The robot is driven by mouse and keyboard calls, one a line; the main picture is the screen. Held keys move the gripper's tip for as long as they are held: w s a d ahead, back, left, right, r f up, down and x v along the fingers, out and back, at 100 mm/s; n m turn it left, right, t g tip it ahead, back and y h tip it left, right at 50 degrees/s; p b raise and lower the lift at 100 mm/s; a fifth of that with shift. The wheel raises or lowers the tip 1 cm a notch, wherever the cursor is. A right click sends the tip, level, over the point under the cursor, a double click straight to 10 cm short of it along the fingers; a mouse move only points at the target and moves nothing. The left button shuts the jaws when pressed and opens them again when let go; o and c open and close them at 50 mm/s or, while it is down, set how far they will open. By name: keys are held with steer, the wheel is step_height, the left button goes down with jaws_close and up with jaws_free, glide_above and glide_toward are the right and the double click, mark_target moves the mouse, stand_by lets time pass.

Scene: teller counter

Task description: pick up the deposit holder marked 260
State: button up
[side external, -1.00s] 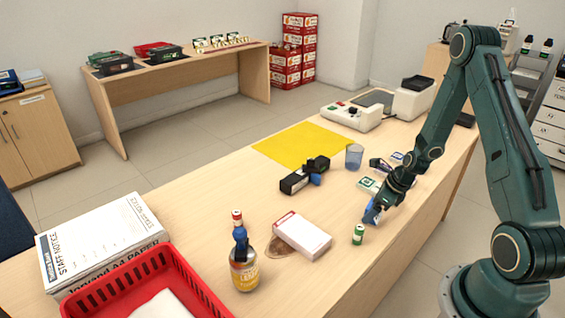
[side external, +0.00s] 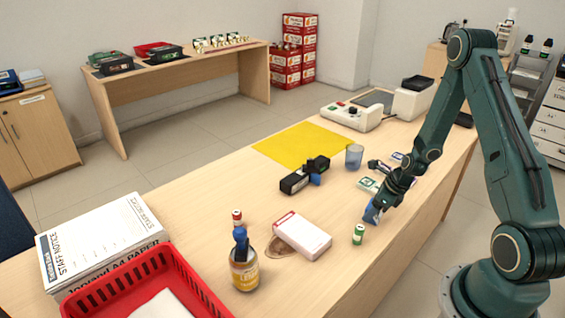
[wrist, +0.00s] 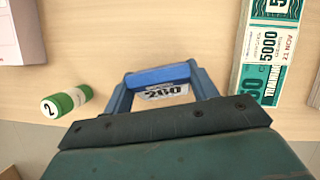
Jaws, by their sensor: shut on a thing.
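The deposit holder marked 260 (wrist: 163,91) shows between my gripper's fingers in the wrist view, with its dark digits partly covered by the gripper body. In the side external view the blue holder (side external: 372,213) is at the counter's right part, below my gripper (side external: 376,207). My gripper (wrist: 161,82) is shut on the holder in the wrist view. I cannot tell whether the holder still touches the counter.
Banded note packs (wrist: 268,50) lie to the right. A white-and-red box (side external: 302,235), a bottle (side external: 244,268), a red basket (side external: 150,280) and a blue cup (side external: 354,156) stand on the counter.

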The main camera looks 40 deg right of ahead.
steer(key=shift+r, duration=0.1)
step_height(320, 180, up, 20)
stand_by(1.1)
steer(key=shift+w, duration=0.1)
stand_by(0.4)
